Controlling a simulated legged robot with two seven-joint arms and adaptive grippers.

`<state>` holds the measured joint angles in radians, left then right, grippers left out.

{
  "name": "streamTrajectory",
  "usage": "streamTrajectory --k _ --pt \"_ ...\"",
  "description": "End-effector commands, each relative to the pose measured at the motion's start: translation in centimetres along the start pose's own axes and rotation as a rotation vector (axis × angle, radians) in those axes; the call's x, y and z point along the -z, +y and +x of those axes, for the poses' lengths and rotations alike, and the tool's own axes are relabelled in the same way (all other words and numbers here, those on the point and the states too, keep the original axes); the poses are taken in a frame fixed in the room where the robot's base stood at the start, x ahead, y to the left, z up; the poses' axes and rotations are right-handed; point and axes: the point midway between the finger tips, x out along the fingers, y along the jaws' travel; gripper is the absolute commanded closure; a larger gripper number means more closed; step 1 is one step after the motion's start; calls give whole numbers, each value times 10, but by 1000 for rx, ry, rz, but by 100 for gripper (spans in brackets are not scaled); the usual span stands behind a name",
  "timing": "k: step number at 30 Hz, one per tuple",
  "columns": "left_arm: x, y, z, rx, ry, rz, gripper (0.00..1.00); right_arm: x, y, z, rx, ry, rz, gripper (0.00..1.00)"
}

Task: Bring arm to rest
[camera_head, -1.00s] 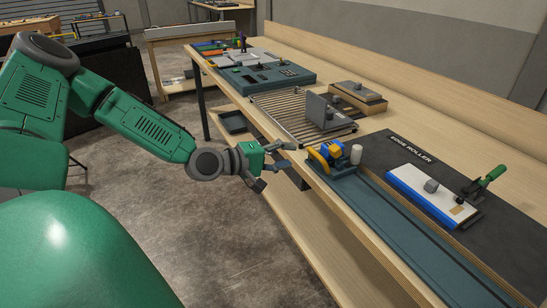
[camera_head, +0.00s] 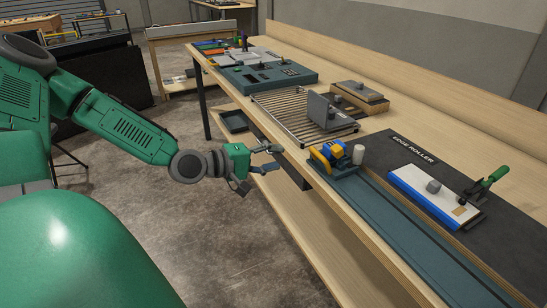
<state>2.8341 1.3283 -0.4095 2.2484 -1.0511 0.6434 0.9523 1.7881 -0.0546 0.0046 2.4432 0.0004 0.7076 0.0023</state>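My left arm comes in from the left. Its gripper (camera_head: 264,165) hangs over the floor, just left of the workbench (camera_head: 283,138) edge and short of the blue and yellow edge roller device (camera_head: 332,154). Its fingers are spread apart with nothing between them. The gripper is clear of everything on the bench. My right arm and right gripper do not show.
The bench holds a slatted rack (camera_head: 290,113), a grey upright block (camera_head: 320,110), a dark teal console (camera_head: 268,75) and a white and blue board (camera_head: 435,192) with a green-handled clamp (camera_head: 491,180). A lower shelf (camera_head: 290,220) runs under the bench. The floor (camera_head: 200,235) at left is open.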

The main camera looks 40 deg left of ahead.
Motion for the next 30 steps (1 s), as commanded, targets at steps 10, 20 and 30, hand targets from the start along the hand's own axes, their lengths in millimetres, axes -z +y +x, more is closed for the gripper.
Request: streamTrajectory --k 10,20,30 --pt "-2 0 0 5 -1 6 67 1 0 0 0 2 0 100" --pt "-13 -58 -6 324 -45 280 67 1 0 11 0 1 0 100" --pt "-102 -183 -30 796 -338 726 67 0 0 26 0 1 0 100"
